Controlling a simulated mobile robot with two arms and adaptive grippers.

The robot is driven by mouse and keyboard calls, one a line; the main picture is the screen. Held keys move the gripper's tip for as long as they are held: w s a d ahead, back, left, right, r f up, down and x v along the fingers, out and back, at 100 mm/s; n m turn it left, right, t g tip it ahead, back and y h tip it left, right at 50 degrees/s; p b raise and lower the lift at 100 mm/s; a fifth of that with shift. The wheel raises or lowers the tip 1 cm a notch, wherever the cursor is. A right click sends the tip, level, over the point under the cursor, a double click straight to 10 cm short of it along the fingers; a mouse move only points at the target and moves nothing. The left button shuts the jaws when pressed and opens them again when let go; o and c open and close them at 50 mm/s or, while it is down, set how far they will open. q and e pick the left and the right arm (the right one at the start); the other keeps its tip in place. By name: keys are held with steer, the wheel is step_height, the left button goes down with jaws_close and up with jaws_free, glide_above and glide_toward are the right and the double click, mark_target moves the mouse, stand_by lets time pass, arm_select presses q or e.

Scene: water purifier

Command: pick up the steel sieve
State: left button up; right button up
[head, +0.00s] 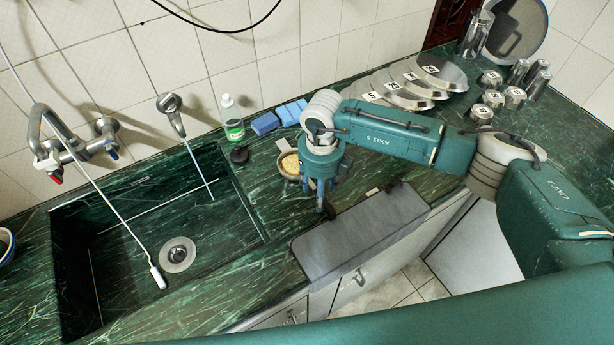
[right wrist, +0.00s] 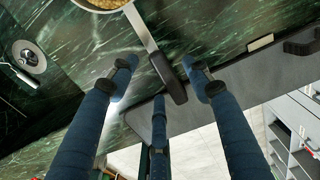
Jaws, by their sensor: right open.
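The steel sieve (head: 290,164), a small round metal bowl holding yellow grains, sits on the green marble counter right of the sink. In the right wrist view, the sieve's bowl (right wrist: 105,6) is cut off at the top edge. Its metal handle with a dark grip runs down toward my fingers. My right gripper (head: 318,193) points down just right of the bowl and partly hides the handle in the head view. In the right wrist view, my right gripper (right wrist: 158,78) is open, its blue fingers spread around the handle's dark grip. Contact cannot be told. My left gripper is not in view.
Blue sponges (head: 266,123) and a soap bottle (head: 232,122) stand behind the sieve. The sink (head: 130,215) is at left. Plates (head: 405,93) and metal cups (head: 494,100) stand at the back right.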

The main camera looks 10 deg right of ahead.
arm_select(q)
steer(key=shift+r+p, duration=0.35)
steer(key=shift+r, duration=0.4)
arm_select(e)
steer(key=shift+f, duration=1.7)
steer(key=shift+c, duration=0.5)
jaws_close()
steer(key=shift+r, duration=0.1)
